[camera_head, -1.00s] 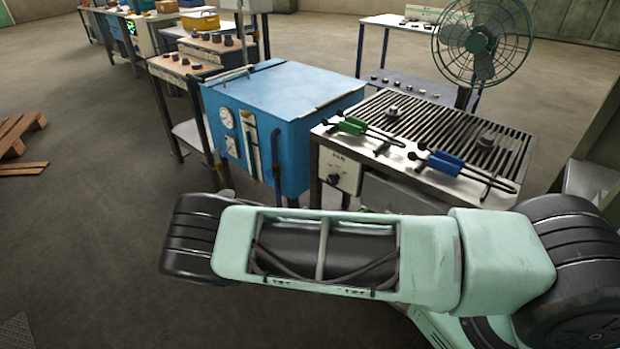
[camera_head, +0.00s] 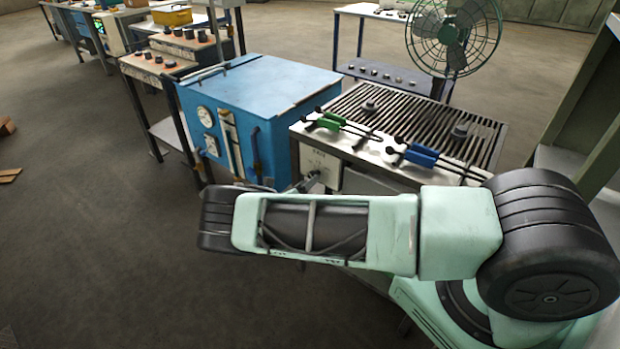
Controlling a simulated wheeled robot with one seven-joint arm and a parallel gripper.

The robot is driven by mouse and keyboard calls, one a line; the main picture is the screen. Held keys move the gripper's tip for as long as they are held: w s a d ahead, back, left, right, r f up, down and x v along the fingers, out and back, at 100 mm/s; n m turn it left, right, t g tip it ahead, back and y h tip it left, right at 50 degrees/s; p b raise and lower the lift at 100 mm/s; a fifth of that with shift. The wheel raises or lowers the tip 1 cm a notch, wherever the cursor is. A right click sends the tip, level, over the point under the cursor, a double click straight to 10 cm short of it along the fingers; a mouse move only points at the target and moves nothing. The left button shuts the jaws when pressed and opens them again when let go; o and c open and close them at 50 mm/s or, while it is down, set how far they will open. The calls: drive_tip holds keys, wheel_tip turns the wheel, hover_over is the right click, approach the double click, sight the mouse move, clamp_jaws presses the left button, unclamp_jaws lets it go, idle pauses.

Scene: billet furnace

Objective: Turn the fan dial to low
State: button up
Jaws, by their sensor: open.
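The fan dial's pale panel (camera_head: 325,158) is on the front left of the grill table, with small lettering at its top. The dial on it is mostly hidden behind my gripper. My gripper (camera_head: 314,178) shows only as a small grey tip past my pale green arm, in front of the lower part of the panel. It is open; I cannot tell whether it touches the dial or stands around it. The fan (camera_head: 452,32) with a green cage stands behind the grill table.
The grill table (camera_head: 352,160) carries slatted bars, green-handled tongs (camera_head: 328,122) and blue-handled tongs (camera_head: 420,155). A blue furnace box (camera_head: 255,90) with gauges stands close to its left. A bench with knobs (camera_head: 178,45) is farther left.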

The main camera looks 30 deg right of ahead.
drive_tip(key=shift+x, duration=1.2)
drive_tip(key=c, duration=1)
drive_tip(key=shift+m, duration=0.3)
drive_tip(key=shift+w+m+b, duration=0.1)
drive_tip(key=shift+m+b, duration=2.4)
drive_tip(key=shift+m, duration=1.5)
drive_tip(key=shift+a, duration=0.1)
